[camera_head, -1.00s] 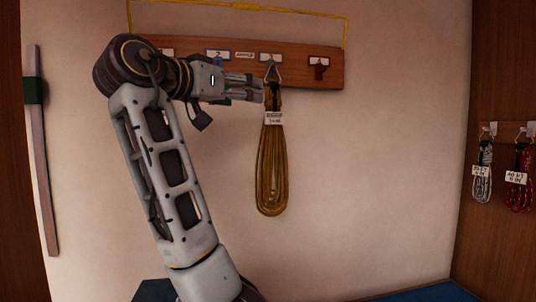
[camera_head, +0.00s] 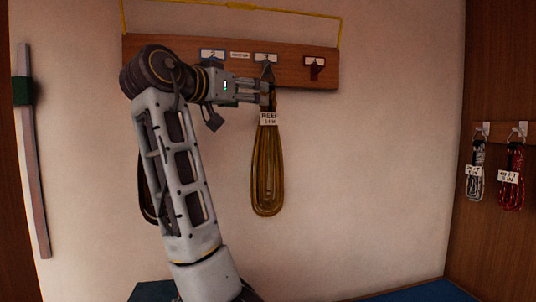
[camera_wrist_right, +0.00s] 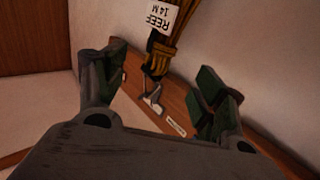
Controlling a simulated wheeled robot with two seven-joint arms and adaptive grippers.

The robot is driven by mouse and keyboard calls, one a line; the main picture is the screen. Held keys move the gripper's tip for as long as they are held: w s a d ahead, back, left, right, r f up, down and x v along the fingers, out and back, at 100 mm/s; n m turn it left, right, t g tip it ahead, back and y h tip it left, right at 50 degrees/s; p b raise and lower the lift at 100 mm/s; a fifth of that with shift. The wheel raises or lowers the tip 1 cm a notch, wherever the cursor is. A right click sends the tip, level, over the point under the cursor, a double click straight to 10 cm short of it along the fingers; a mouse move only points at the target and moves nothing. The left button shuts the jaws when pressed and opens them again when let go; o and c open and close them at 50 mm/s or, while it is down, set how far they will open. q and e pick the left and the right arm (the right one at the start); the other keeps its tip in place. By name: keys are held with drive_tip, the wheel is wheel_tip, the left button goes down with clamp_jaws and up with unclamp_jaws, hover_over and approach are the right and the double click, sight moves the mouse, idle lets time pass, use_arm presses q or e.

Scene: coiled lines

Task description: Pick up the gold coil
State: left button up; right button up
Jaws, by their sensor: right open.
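The gold coil (camera_head: 267,180) hangs from a hook on the wooden board, with a white label reading "REEF 14 M" near its top. My right gripper (camera_head: 268,92) comes in from the left at the coil's bound top, just below the hook. In the right wrist view, the open fingers of my right gripper (camera_wrist_right: 161,64) stand apart on either side of the coil's top and hook, and the gold coil (camera_wrist_right: 184,35) runs up between them. I see no grip on it. My left gripper is not in view.
The wooden hook board (camera_head: 226,47) has labelled hooks and a dark red hook (camera_head: 316,70) at right. My arm partly hides a dark coil (camera_head: 147,190). A grey coil (camera_head: 475,172) and a red coil (camera_head: 511,178) hang on the right wall. Wall right of the gold coil is clear.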

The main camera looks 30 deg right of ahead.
drive_tip(key=shift+x, duration=2.15)
drive_tip(key=shift+w, duration=0.1)
drive_tip(key=shift+f+p+x, duration=0.15)
drive_tip(key=shift+p+x, duration=0.15)
drive_tip(key=shift+x, duration=1)
drive_tip(key=shift+f+p+x, duration=0.15)
drive_tip(key=shift+p+x, duration=0.1)
drive_tip(key=shift+x, duration=1)
drive_tip(key=shift+d, duration=0.1)
clamp_jaws()
